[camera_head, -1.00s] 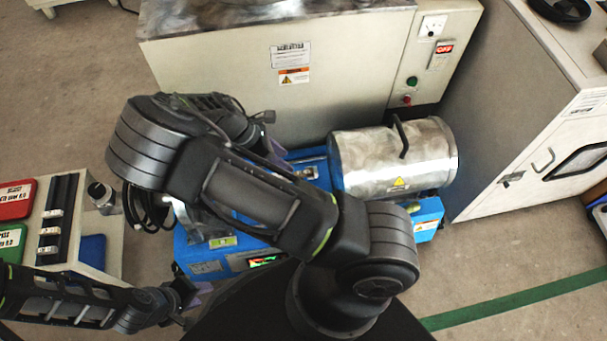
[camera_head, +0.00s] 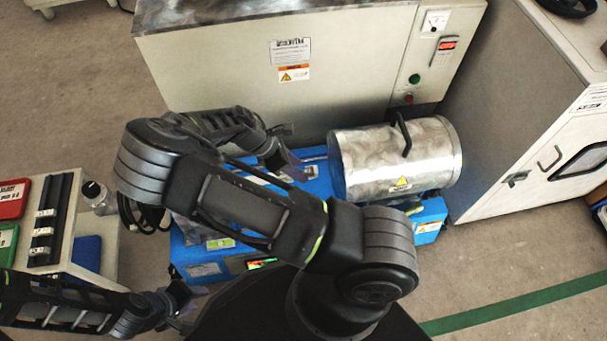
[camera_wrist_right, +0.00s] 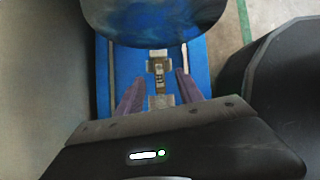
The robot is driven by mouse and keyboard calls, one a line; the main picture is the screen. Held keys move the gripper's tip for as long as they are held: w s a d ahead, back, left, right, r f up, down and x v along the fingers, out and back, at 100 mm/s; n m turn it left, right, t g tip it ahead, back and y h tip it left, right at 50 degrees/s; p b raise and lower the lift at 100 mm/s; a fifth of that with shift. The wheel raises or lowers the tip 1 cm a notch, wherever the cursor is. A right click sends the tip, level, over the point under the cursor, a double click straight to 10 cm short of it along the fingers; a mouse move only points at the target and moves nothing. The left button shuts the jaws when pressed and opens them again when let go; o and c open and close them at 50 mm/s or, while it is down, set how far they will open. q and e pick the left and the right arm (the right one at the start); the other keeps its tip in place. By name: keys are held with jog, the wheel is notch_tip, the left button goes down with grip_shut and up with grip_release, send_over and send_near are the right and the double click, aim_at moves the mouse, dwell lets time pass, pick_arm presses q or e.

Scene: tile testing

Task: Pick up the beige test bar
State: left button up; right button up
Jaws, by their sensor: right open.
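In the right wrist view, the beige test bar (camera_wrist_right: 160,84) is a small narrow piece with dark marks, lying lengthwise across metal supports on the blue machine (camera_wrist_right: 103,75). My right gripper (camera_wrist_right: 159,77) is open, with its two purple fingers apart on either side of the bar. I cannot tell its height above the bar. In the head view, my right gripper (camera_head: 287,162) is over the blue machine (camera_head: 205,255), left of the metal drum (camera_head: 375,165); the bar cannot be made out there. My left gripper (camera_head: 187,298) is low at the left, its fingers unclear.
A large beige cabinet (camera_head: 350,80) stands behind the blue machine, and a white cabinet (camera_head: 500,130) at the right. The drum is close to my right gripper.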

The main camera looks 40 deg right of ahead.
jog(key=shift+s+d+f, duration=0.15)
jog(key=shift+d+f, duration=0.05)
jog(key=shift+f, duration=0.1)
dwell(0.4)
grip_shut()
dwell(0.5)
